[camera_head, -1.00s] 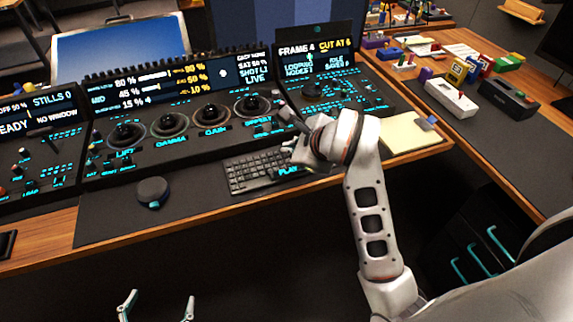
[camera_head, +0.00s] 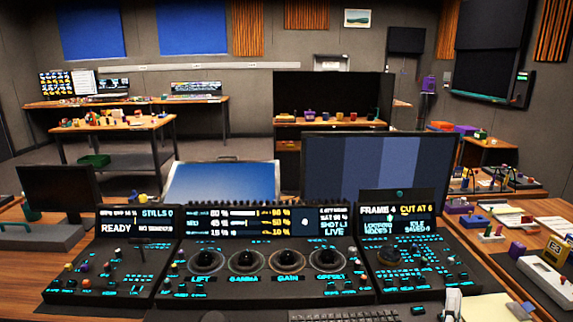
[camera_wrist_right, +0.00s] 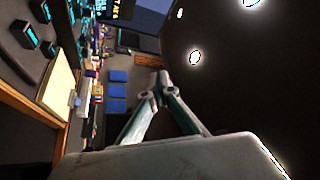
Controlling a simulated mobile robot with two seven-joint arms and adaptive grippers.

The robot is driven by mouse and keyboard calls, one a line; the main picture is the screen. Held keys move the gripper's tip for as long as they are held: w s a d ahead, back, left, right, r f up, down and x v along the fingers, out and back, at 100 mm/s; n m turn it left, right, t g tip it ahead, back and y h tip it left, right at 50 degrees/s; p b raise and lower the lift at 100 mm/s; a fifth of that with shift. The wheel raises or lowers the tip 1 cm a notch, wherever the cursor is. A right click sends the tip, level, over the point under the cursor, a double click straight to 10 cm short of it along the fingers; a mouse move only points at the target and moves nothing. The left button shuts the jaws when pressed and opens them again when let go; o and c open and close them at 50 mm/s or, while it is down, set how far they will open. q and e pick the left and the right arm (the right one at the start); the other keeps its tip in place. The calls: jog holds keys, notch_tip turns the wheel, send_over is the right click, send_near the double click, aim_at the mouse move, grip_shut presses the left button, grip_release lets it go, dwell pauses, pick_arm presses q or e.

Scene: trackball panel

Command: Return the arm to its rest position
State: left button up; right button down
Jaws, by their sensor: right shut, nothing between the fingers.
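My right gripper (camera_wrist_right: 157,84) shows in the wrist view with its two fingers meeting at the tips, shut and empty. In the head view only a small pale piece of my right arm (camera_head: 453,303) shows at the bottom edge, in front of the panel's right section. The trackball panel (camera_head: 262,293) spans the lower middle of the head view. Its dark trackballs, LIFT (camera_head: 200,262), GAMMA (camera_head: 246,261), GAIN (camera_head: 289,261) and OFFSET (camera_head: 328,257), sit in a row below lit displays. My left gripper is out of view.
A keyboard (camera_head: 345,315) lies at the bottom edge, partly cut off. A yellow pad (camera_head: 487,308) lies right of my arm. A white device (camera_head: 545,284) and small coloured items stand on the right desk. Monitors stand behind the panel. In the wrist view, the fingers touch nothing.

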jog(key=s+a+f+n+g+y+p, duration=0.1)
jog(key=s+a+f+n+y, duration=0.2)
jog(key=a+f+n+y, duration=0.45)
jog(key=s+a+f+n+y, duration=0.3)
jog(key=a+f+n+y, duration=0.35)
jog(key=n, duration=0.25)
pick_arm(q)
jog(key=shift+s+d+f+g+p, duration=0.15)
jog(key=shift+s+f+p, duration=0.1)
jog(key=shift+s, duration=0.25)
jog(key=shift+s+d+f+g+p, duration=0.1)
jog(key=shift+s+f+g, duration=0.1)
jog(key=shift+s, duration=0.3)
pick_arm(e)
jog(key=s+f+n+g, duration=0.2)
jog(key=s+f, duration=0.4)
jog(key=f, duration=0.3)
jog(key=s+f+n+g+h, duration=0.1)
jog(key=s+f+n+g, duration=0.2)
jog(key=f, duration=0.6)
jog(key=s+g, duration=0.2)
jog(key=shift+s+d+f, duration=0.25)
jog(key=shift+s+d, duration=0.05)
jog(key=shift+s, duration=0.05)
jog(key=shift+n, duration=0.25)
